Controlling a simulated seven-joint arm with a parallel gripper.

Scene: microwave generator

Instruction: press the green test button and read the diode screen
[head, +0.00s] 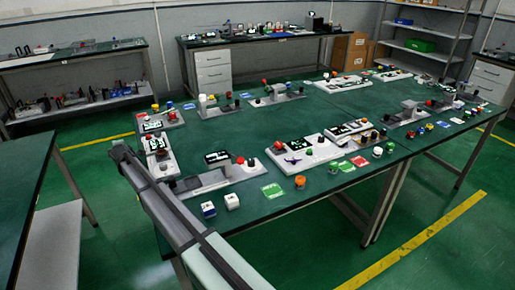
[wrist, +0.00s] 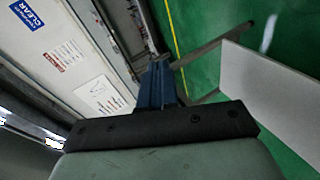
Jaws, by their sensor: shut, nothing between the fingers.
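My gripper (wrist: 157,88) shows in the wrist view as blue fingers beyond a dark bracket; they are together with nothing between them. It is away from the workbench equipment, and I cannot make out its fingers in the head view. In the head view, the large green-topped table (head: 235,130) holds several control modules. A small green knob or button (head: 309,152) is on a white module in the middle. Dark screens with pale marks include one at the left (head: 153,126) and one nearer the middle (head: 217,157). I cannot tell which are the test button and diode screen; the readings are illegible.
Green (head: 272,190) and red (head: 360,161) cards and white blocks (head: 208,209) lie along the table's near edge. Another bench (head: 25,190) stands at the left. The wrist view shows a pale panel with a blue CLEAR label (wrist: 27,15) and a pale board (wrist: 265,85).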

